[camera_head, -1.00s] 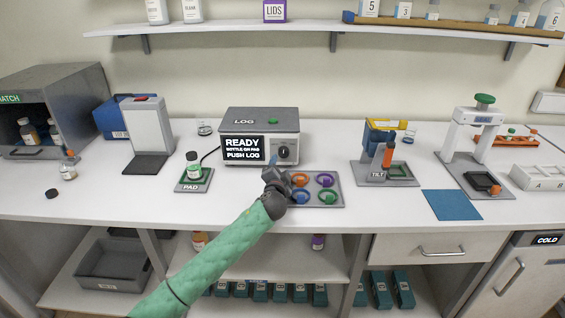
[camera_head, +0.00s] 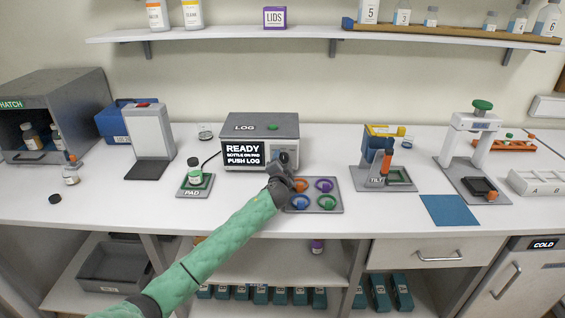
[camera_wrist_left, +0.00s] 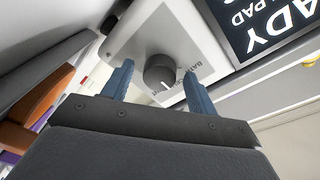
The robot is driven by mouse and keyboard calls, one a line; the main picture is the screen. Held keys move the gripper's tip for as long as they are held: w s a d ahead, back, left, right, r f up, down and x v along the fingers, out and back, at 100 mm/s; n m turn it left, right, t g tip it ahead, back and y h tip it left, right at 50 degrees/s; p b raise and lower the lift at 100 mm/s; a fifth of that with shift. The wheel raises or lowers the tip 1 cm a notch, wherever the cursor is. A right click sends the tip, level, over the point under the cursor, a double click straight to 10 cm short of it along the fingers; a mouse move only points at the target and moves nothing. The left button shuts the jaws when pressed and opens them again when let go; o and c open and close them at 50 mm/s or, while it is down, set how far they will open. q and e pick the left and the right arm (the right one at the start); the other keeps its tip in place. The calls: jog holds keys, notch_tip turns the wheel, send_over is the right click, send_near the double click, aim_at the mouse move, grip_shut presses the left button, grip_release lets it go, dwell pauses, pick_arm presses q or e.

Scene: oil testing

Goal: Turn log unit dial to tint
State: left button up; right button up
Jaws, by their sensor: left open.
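The log unit (camera_head: 260,136) is a white box with a grey top, a green button and a black screen reading "READY, BOTTLE ON PAD, PUSH LOG". My left gripper (camera_head: 284,164) is at the lower right of the unit's front and hides most of the dial in the head view. In the left wrist view the left gripper's blue fingers (camera_wrist_left: 157,92) are open, one on each side of the dial. Contact cannot be told.
A tray of coloured rings (camera_head: 327,206) lies right of my left gripper. The tilt stand (camera_head: 376,170) is farther right. The counter's front strip is mostly clear.

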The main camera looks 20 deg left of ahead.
pick_arm(q)
jog(key=c, duration=1)
pick_arm(e)
jog(key=shift+s, duration=0.1)
pick_arm(q)
jog(key=shift+m, duration=0.4)
pick_arm(e)
jog(key=shift+f, duration=0.1)
pick_arm(q)
jog(key=shift+p, duration=0.35)
jog(key=m+p, duration=0.1)
jog(key=m, duration=0.2)
jog(key=m+p, duration=0.2)
jog(key=m, duration=0.1)
jog(key=shift+r+m+g, duration=0.2)
jog(key=shift+m+g, duration=0.1)
jog(key=shift+d+f+m+p, duration=0.1)
jog(key=shift+m+p, duration=0.7)
jog(key=shift+m, duration=0.4)
pick_arm(e)
jog(key=s+d+f, duration=0.4)
jog(key=f, duration=0.6)
jog(key=shift+t, duration=0.4)
jog(key=shift+d+f, duration=0.1)
jog(key=shift+d, duration=0.05)
pick_arm(q)
jog(key=o, duration=1)
pick_arm(e)
jog(key=shift+s, duration=0.1)
